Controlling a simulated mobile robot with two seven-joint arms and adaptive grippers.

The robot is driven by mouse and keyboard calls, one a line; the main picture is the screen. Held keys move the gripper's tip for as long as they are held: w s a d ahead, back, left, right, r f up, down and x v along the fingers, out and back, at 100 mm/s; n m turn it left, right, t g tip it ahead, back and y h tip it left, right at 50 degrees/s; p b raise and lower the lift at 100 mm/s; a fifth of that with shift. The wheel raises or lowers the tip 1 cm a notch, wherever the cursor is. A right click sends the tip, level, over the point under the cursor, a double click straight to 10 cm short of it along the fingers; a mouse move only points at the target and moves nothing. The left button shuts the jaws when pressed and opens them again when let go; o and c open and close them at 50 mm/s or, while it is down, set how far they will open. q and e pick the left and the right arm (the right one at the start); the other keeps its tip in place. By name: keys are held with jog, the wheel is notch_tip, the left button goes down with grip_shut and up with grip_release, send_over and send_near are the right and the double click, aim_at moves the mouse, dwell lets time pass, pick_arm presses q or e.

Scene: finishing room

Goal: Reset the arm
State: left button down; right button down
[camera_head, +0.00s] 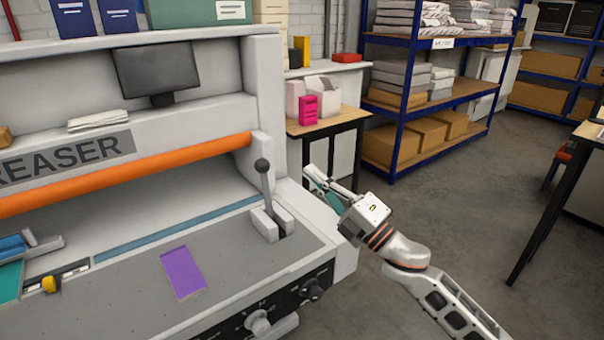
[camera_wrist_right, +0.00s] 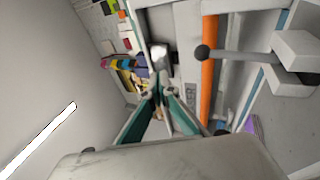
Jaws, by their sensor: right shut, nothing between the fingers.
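A lever (camera_head: 266,190) with a black ball knob stands nearly upright between white brackets at the right end of the creaser machine (camera_head: 256,90). Its lever (camera_wrist_right: 240,60) also shows in the right wrist view, lying sideways in the picture, to the right of the fingers. My right gripper (camera_head: 322,184) is to the right of the lever, apart from it, just beyond the machine's right edge. In the right wrist view its teal-padded fingers (camera_wrist_right: 160,94) come together with nothing between them. My left gripper is not in view.
A purple sheet (camera_head: 182,272) lies on the grey machine bed, below an orange bar (camera_head: 120,173). A small table (camera_head: 340,118) with pink and white boxes and a blue shelf rack (camera_head: 398,135) stand behind. Grey floor is open at right, before a black-legged table (camera_head: 540,215).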

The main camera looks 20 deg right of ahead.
jog(key=shift+s+d, duration=0.2)
dwell(0.3)
jog(key=s+f+m+h, duration=0.2)
jog(key=f+m+h, duration=0.15)
jog(key=f, duration=0.45)
jog(key=s+f+m+h, duration=0.1)
jog(key=f+m+h, duration=0.1)
jog(key=f+m, duration=0.4)
jog(key=s+f+m+g+h, duration=0.2)
jog(key=s+f+m+g, duration=0.2)
jog(key=s+f, duration=0.7)
jog(key=s+f+m+g+h, duration=0.1)
jog(key=s+f+m+g, duration=0.3)
jog(key=s+f+m, duration=0.3)
jog(key=s+f, duration=0.2)
jog(key=f, duration=0.4)
jog(key=s+f, duration=0.3)
jog(key=f, duration=0.3)
jog(key=shift+s+h, duration=0.25)
jog(key=shift+h, duration=0.1)
jog(key=shift+f+m, duration=0.1)
jog(key=shift+m, duration=0.15)
